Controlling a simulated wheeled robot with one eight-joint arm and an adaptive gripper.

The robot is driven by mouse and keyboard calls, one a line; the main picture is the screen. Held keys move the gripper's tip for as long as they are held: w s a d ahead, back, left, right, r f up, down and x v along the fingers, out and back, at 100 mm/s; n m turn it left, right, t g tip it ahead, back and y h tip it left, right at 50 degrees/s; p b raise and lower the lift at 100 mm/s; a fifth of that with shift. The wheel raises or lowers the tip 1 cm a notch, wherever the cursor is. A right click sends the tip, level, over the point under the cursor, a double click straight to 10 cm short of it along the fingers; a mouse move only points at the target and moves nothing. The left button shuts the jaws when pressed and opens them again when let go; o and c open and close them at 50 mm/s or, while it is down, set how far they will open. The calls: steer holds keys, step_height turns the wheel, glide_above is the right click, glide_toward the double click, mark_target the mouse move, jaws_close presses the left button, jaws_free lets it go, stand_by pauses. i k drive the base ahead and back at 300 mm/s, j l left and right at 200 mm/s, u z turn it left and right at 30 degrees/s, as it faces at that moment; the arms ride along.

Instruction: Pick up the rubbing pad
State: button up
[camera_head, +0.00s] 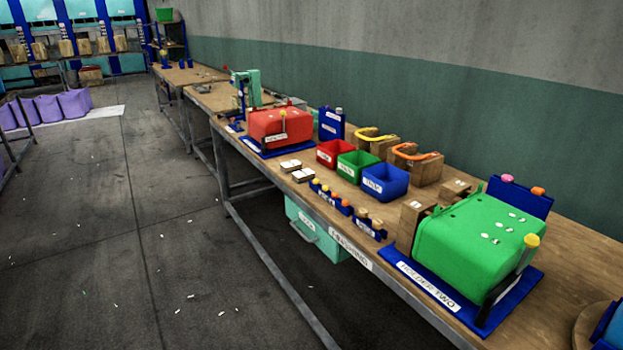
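I cannot tell for sure which thing is the rubbing pad. Small pale blocks, the nearer one (303,175) and the farther one (290,165), lie near the front edge of the long wooden bench, left of the red bin. Small wooden-topped pieces (371,221) stand in a blue holder farther along the same edge. My gripper is not in view.
The bench (560,280) also carries a red case (280,126), a green case (470,245) on a blue base, a red bin (333,154), a green bin (357,166) and a blue bin (386,182). Wooden boxes (418,171) stand behind. The floor (110,240) at left is mostly open.

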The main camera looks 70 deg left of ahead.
mark_target(301, 177)
steer(key=u, duration=2.45)
steer(key=i+j+z, duration=0.45)
steer(key=i+j, duration=0.55)
steer(key=i, duration=0.4)
steer(key=i+j+z, duration=0.4)
steer(key=i+j, duration=0.8)
steer(key=j, duration=0.2)
